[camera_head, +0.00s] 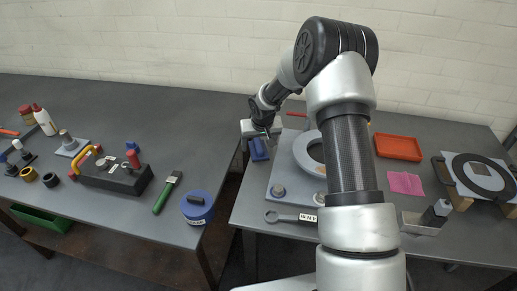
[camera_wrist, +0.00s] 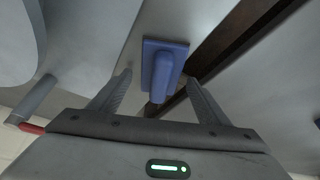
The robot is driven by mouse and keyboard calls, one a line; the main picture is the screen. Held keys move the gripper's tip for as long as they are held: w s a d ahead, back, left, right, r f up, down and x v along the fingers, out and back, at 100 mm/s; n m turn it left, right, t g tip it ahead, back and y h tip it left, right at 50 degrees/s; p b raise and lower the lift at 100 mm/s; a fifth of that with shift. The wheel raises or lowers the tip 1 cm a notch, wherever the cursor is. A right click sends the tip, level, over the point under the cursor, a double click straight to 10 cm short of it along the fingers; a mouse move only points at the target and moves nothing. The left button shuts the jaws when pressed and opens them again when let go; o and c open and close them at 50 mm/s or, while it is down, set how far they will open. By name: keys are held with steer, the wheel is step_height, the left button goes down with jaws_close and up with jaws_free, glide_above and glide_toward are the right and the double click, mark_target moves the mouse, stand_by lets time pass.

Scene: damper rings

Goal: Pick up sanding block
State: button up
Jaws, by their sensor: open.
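The sanding block is a blue rectangular block with a raised rounded handle, seen in the wrist view (camera_wrist: 163,68). In the head view it is a small blue shape (camera_head: 259,150) near the left edge of the right-hand table. My gripper (camera_wrist: 159,78) is open, and its two fingers point toward the block, one to each side of the handle in the picture. Nothing is held between them. In the head view my gripper (camera_head: 262,137) is just above and behind the block; its fingertips are hard to make out there. I cannot tell whether the fingers touch the block.
A grey plate (camera_head: 282,175) with a pale ring (camera_head: 304,151) lies right of the block, partly behind my arm. A wrench (camera_head: 287,217) lies in front. An orange tray (camera_head: 398,147) is farther right. A gap separates this table from the left one, which holds a blue round container (camera_head: 197,210).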

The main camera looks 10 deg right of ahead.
mark_target(258, 143)
steer(key=shift+f+b, duration=0.2)
steer(key=shift+b, duration=0.1)
steer(key=c, duration=1.3)
steer(key=shift+o, duration=0.2)
steer(key=shift+r+p, duration=0.35)
steer(key=shift+r, duration=0.35)
step_height(258, 143, up, 9)
steer(key=shift+r, duration=0.1)
